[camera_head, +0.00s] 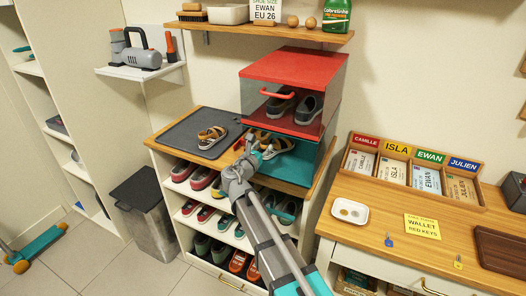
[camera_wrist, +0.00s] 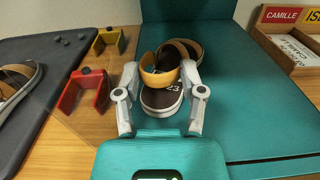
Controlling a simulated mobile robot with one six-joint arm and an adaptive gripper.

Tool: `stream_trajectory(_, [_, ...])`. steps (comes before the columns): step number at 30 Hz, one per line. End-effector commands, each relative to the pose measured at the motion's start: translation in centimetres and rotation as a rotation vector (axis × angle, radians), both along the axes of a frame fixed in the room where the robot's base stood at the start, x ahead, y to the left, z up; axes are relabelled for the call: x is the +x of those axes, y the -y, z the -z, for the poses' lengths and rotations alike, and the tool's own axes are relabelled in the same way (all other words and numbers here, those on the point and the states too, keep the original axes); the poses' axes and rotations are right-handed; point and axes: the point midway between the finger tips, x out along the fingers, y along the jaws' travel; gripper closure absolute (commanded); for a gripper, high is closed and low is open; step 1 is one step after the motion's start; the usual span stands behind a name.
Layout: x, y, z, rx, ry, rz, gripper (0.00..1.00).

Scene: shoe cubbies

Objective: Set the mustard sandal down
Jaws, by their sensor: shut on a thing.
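A mustard sandal (camera_wrist: 160,80) with a mustard strap and a dark footbed marked "23" is between the fingers of my gripper (camera_wrist: 160,104), which is shut on it. In the head view my gripper (camera_head: 257,153) is at the front of the teal box (camera_head: 290,168), under the red box. The held sandal (camera_head: 279,146) is low over the box's teal floor; I cannot tell whether it touches. A curved tan band (camera_wrist: 190,49) shows behind it. A similar sandal (camera_head: 211,137) lies on the dark mat (camera_head: 186,138) to the left.
The red box (camera_head: 293,66) with grey shoes sits directly above the teal box. A red bracket (camera_wrist: 82,91) and a yellow bracket (camera_wrist: 108,43) stand left of my fingers. Shoe cubbies are below; a desk with a name-card tray (camera_head: 410,180) is at right.

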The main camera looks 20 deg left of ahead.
Motion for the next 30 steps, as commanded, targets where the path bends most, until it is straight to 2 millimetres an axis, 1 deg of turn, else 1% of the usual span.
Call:
stream_trajectory(12, [0.04, 0.01, 0.27, 0.000, 0.000, 0.000, 0.98])
stream_trajectory(13, [0.04, 0.01, 0.17, 0.000, 0.000, 0.000, 0.43])
stream_trajectory(15, [0.04, 0.00, 0.14, 0.000, 0.000, 0.000, 0.32])
stream_trajectory(30, [0.04, 0.01, -0.10, 0.000, 0.000, 0.000, 0.32])
